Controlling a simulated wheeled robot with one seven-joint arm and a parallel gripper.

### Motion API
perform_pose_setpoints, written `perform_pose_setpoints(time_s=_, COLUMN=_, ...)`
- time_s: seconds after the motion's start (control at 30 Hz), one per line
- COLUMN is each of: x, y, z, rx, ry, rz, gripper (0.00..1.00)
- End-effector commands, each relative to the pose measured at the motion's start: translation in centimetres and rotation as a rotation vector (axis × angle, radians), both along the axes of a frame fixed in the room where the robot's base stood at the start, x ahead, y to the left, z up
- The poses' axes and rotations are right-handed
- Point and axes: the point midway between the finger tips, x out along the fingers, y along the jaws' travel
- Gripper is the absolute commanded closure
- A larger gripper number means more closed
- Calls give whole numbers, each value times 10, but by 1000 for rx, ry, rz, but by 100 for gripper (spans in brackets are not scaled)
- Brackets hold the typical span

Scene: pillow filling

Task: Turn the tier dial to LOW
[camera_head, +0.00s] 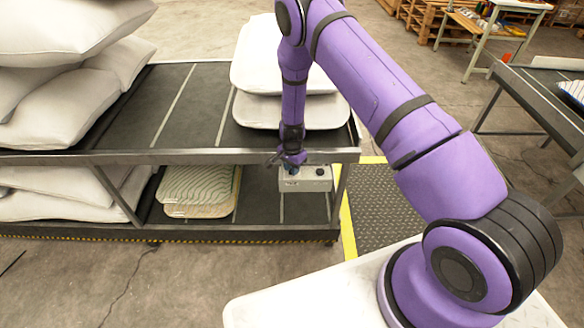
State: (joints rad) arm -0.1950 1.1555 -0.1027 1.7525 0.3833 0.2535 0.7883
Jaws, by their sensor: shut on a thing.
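The tier dial's small light-grey control box (310,180) is mounted at the front of the two-tier rack, just below its upper shelf edge near the right end. My gripper (291,169) points down at the left part of the box and is shut on the dial. The gripper hides most of the dial, and its pointer and setting are too small to read. Dark markings on the box front are not legible.
The rack's upper shelf (190,108) bears white pillows (60,65) at left and white stacked pillows (262,70) behind my arm. The lower shelf holds a patterned pillow (200,186). A second rack (535,95) stands at right. Floor in front is clear.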

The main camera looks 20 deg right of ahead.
Motion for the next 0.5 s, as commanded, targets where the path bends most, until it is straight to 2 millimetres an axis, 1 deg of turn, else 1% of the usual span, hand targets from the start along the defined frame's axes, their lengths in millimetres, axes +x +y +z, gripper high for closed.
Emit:
perform_pose_setpoints(time_s=0.27, x=0, y=0, z=0, rx=1, ry=-1, rz=88, gripper=97)
perform_pose_setpoints(time_s=0.5, x=1, y=0, z=1, rx=0, ry=-1, rz=274, gripper=97)
